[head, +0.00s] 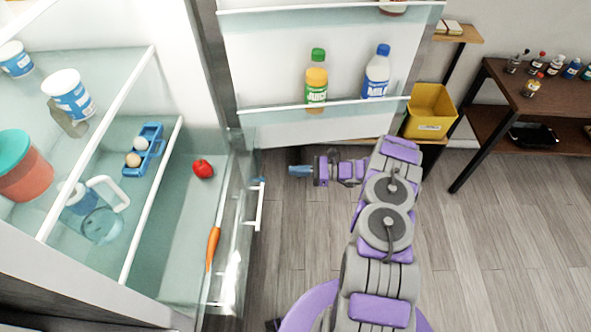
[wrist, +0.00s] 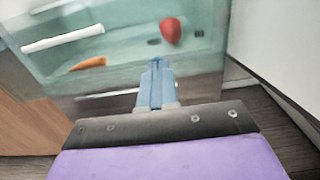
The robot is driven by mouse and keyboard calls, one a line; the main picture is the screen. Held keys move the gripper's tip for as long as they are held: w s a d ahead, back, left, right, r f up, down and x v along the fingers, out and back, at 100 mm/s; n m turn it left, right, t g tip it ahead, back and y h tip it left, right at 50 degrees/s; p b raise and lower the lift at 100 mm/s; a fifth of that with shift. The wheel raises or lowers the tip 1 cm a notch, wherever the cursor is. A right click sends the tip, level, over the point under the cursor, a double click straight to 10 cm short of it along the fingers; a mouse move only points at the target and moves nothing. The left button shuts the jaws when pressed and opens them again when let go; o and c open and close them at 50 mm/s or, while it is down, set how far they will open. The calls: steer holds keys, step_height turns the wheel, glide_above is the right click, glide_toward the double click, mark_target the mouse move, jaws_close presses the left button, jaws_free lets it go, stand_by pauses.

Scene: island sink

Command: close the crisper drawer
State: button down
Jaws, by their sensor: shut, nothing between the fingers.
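The crisper drawer (head: 246,196) is the clear bin low in the fridge. It stands pulled out past the shelf edge, with a white handle (head: 259,206) on its front. A red vegetable or fruit (head: 203,169) and an orange carrot (head: 212,248) lie in it; both also show in the wrist view, the red one (wrist: 170,30) and the carrot (wrist: 88,63). My gripper (head: 292,171) is shut and empty, its blue fingers pointing left at the drawer front near the handle's far end. In the wrist view the fingertips (wrist: 157,62) overlap the drawer front; I cannot tell whether they touch.
The open fridge door (head: 280,75) stands behind my gripper, holding a juice bottle (head: 316,80) and a milk bottle (head: 377,74). A glass shelf with a blue egg holder (head: 150,141) and a pitcher (head: 98,215) is above the drawer. The floor (head: 300,230) right of the drawer is clear.

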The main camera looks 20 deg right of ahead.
mark_target(256, 170)
steer(key=b+x, duration=0.2)
steer(key=x, duration=0.9)
steer(key=shift+a, duration=0.1)
steer(key=x, duration=0.9)
steer(key=b+x, duration=0.1)
steer(key=x, duration=0.8)
steer(key=b+x, duration=0.1)
steer(key=x, duration=0.8)
steer(key=shift+f, duration=0.25)
steer(key=shift+a, duration=0.2)
steer(key=shift+w+r, duration=0.15)
steer(key=shift+r, duration=0.15)
steer(key=shift+a, duration=0.15)
